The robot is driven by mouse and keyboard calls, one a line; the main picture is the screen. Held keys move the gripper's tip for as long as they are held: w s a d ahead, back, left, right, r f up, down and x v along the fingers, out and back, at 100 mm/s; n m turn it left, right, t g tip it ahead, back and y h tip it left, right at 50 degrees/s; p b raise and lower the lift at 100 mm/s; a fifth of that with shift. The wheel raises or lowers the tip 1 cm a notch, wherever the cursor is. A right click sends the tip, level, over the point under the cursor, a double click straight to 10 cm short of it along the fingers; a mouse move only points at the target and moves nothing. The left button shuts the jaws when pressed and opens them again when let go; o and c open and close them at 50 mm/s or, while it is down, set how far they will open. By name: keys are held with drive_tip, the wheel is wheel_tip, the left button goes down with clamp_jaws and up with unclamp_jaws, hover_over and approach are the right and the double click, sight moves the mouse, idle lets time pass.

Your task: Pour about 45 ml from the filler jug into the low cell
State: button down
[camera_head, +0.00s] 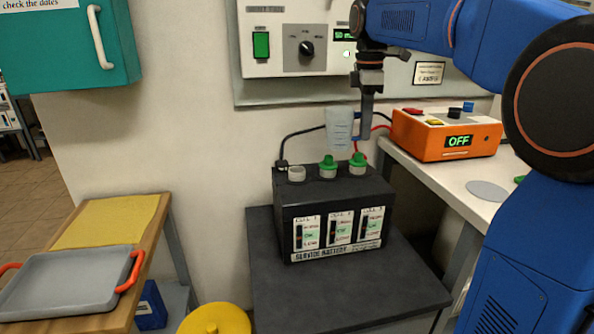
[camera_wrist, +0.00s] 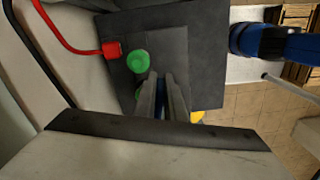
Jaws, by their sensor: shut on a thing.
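The filler jug (camera_head: 339,128), translucent pale blue with markings, is upright in the head view, above the back of the service battery (camera_head: 283,205). My gripper (camera_head: 361,132) is shut on it from its right side. In the wrist view my fingers (camera_wrist: 164,98) hide most of the jug. The battery has three labelled cells. The left cell's pale neck (camera_head: 297,174) has no green cap; the middle cap (camera_head: 328,165) and right cap (camera_head: 358,161) are in place. The jug is up and right of the left neck. Level windows are too small to read surely.
The battery stands on a dark stand (camera_head: 340,300). A black lead and a red lead (camera_wrist: 68,32) run to it. An orange charger (camera_head: 440,140) reading OFF sits on the right bench (camera_head: 430,175). A grey tray (camera_head: 70,283) lies on the left table.

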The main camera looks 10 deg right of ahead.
drive_tip(key=shift+r, duration=1.75)
